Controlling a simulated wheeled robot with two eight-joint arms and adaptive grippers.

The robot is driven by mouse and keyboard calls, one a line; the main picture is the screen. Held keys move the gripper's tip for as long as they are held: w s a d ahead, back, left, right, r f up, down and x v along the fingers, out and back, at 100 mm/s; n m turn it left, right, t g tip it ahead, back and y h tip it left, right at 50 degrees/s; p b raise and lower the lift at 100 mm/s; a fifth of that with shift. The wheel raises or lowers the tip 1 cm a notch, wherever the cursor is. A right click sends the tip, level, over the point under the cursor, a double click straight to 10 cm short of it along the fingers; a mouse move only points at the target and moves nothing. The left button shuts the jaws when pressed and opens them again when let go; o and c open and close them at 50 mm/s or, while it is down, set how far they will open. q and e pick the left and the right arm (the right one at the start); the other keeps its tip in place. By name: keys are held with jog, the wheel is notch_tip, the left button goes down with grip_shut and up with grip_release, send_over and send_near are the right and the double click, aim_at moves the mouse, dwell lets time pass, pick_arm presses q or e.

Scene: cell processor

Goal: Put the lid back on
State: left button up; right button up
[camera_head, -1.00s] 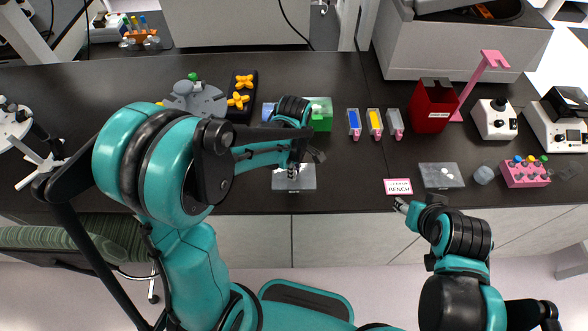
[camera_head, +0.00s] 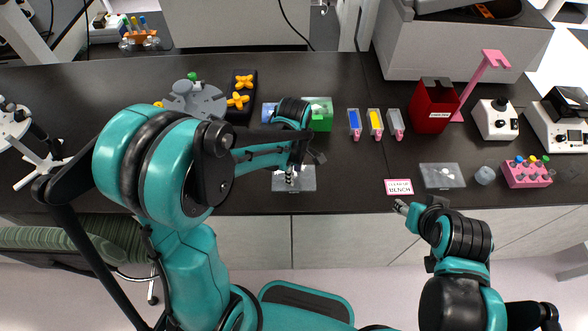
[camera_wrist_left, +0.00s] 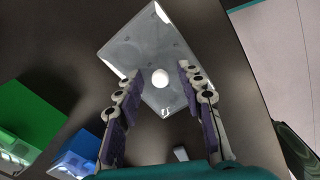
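A small round white piece, which looks like a lid (camera_wrist_left: 160,78), lies on a grey translucent mat (camera_wrist_left: 133,40) in the left wrist view. The mat also shows in the head view (camera_head: 307,184) at the front middle of the bench. My left gripper (camera_wrist_left: 157,75) is open over the mat, with a finger on either side of the white piece and apart from it. In the head view my left gripper (camera_head: 292,176) largely hides the piece. My right gripper (camera_head: 400,207) hangs near the bench's front edge; its fingers are too small to judge.
A green box (camera_head: 320,115) and a blue box (camera_wrist_left: 80,152) stand behind the mat. Colored cartridges (camera_head: 375,122), a red bin (camera_head: 432,107), a second mat (camera_head: 442,184) with small white pieces, a clear cup (camera_head: 485,175) and a pink rack (camera_head: 527,176) are right.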

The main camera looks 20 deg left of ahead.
pick_arm(q)
notch_tip(320, 180, up, 12)
dwell(0.5)
jog(key=shift+s, duration=0.1)
dwell(0.7)
jog(key=s+a+f+m+t+b, duration=0.2)
jog(key=s+m, duration=0.3)
jog(key=m, duration=0.3)
jog(key=s+a+f+m+t+b, duration=0.2)
jog(key=s+f+m+t+b, duration=0.1)
jog(key=m, duration=0.5)
jog(key=shift+s+a+t+b, duration=0.35)
jog(key=shift+s+t+b, duration=0.15)
jog(key=shift+s+t, duration=0.55)
